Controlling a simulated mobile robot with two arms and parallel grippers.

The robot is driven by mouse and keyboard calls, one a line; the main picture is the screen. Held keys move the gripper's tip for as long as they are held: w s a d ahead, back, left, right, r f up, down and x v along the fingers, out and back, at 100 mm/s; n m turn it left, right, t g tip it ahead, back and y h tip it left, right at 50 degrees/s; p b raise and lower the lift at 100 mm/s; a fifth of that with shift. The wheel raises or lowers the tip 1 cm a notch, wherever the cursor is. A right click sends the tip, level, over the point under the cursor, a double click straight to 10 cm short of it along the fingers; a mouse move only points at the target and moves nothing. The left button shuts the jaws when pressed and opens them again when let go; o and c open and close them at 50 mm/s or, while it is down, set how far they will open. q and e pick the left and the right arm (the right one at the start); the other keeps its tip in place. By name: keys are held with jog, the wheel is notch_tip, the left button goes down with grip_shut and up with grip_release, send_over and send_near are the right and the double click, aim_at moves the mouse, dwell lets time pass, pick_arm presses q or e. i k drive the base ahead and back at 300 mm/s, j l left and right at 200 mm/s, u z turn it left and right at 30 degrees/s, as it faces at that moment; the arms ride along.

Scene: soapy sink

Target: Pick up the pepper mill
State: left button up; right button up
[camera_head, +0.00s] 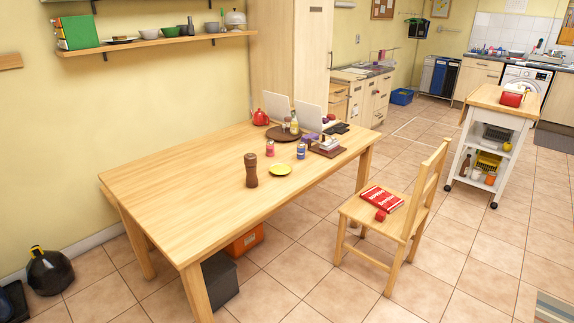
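The pepper mill (251,170) is dark brown and stands upright on the wooden table (178,187), a little right of the table's middle. Neither of my grippers shows in the head view. Nothing hides the mill.
A red can (270,148) and a blue can (301,150) stand behind and right of the mill. A red teapot (260,117), bottles and a round brown tray are farther back. The table's left part is clear. A wooden chair (390,215) stands to the right.

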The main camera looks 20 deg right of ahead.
aim_at(251, 181)
jog(key=i+l+z, duration=0.15)
jog(key=i+z, duration=0.65)
jog(key=i, duration=0.15)
